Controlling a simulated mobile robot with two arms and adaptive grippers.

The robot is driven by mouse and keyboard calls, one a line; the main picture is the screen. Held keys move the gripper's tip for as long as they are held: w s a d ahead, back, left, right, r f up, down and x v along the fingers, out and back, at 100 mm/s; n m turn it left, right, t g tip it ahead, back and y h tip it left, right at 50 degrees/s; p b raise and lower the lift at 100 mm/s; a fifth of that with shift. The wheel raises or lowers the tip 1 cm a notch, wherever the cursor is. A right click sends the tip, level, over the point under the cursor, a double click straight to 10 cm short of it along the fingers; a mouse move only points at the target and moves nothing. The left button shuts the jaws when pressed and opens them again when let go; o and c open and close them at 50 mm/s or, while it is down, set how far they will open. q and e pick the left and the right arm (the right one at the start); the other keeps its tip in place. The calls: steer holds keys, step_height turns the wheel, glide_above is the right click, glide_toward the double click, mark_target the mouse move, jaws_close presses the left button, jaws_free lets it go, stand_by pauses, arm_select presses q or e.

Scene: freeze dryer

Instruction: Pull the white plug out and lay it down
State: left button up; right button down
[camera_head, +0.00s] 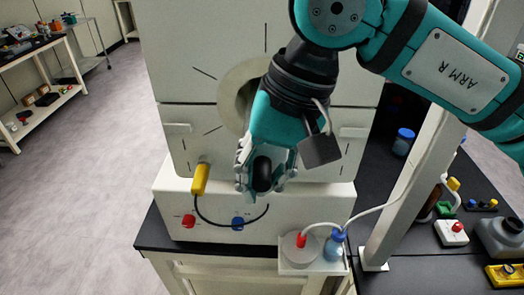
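The freeze dryer (160,140) is a large white box standing on a white base unit (300,200). My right gripper (264,182) is in front of the dryer's lower front, pointing down toward the base unit. A black rounded shape shows between its fingers; I cannot tell whether it is part of the gripper or something held. No white plug can be made out; the gripper and wrist hide that part of the front. A yellow handle (200,178) sits left of the gripper. My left gripper is not in view.
A red knob (189,220) and a blue knob (238,222) are on the base unit, beside a dark curved line. A small white tray (300,268) holds a blue-capped bottle (335,246). A pale post (405,190) and the cluttered dark bench (430,270) are at the right.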

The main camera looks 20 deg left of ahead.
steer(key=shift+s+d+b, duration=0.15)
steer(key=shift+s+b, duration=0.25)
steer(key=shift+s, duration=0.15)
steer(key=shift+s+d+b, duration=1.25)
steer(key=shift+s+b, duration=0.25)
steer(key=shift+s, duration=2.55)
steer(key=s+a, duration=0.4)
steer(key=a, duration=0.1)
steer(key=shift+s, duration=0.3)
